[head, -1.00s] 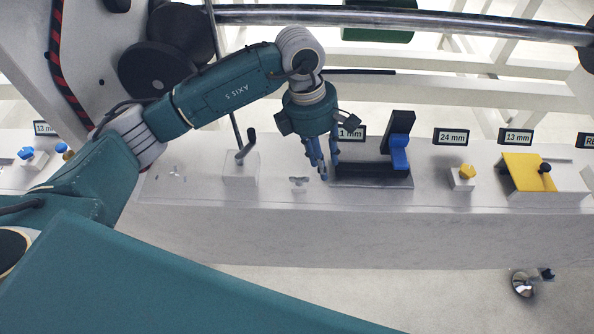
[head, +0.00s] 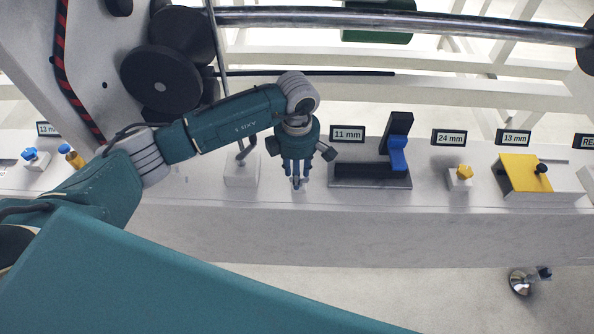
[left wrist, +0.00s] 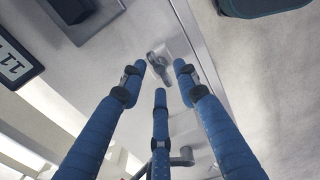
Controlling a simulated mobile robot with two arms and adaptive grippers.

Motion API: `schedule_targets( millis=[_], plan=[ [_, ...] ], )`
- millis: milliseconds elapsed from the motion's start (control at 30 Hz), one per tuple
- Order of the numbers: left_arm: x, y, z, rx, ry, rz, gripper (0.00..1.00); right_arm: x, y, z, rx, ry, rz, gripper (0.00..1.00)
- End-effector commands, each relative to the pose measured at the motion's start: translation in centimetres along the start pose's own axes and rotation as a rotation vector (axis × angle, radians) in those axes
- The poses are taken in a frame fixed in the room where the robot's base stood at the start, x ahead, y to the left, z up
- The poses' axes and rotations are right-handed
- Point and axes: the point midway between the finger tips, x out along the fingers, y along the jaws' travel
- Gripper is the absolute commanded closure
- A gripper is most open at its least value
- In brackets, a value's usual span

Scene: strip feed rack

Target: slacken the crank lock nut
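A small grey metal winged nut (left wrist: 159,68) sits on a pale pad in the left wrist view. In the head view my fingers mostly hide it. My left gripper (head: 298,182) points down over it from above; its three blue fingers (left wrist: 160,78) are spread, with the nut showing beyond and between their tips. I see no finger closed on it, and cannot tell whether any tip touches it. A dark crank handle (head: 246,152) stands on a white block left of the gripper and shows in the left wrist view (left wrist: 182,157). My right gripper is not in view.
Right of the gripper stands a dark bracket with a blue block (head: 398,158) by an 11 mm sign (head: 348,134). Farther right are a yellow knob (head: 464,171) and a yellow plate (head: 524,173). A long metal roller (head: 420,20) crosses behind. The shelf front is clear.

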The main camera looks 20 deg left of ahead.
Motion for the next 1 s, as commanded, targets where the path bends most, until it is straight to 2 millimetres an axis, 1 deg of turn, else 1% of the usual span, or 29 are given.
schedule_targets(
  millis=[233, 267, 300, 400, 767, 1000],
  plan=[
    [0.1, 0.01, 0.03, 0.0, -0.001, 0.001, 0.69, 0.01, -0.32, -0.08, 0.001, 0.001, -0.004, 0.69],
    [0.1, 0.01, 0.03, 0.0, -0.001, 0.001, 0.73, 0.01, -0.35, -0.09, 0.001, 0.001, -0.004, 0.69],
    [0.1, 0.01, 0.04, 0.0, -0.001, 0.001, 0.81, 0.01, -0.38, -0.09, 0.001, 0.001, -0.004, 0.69],
    [0.08, 0.0, 0.04, 0.0, -0.001, 0.0, 1.0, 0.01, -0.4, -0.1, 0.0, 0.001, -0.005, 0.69],
    [0.09, -0.01, 0.04, -0.022, -0.001, 0.001, 1.0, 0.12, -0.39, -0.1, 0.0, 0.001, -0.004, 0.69],
    [0.12, -0.04, 0.01, -0.137, -0.002, 0.002, 1.0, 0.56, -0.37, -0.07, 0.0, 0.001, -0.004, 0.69]
  ],
)
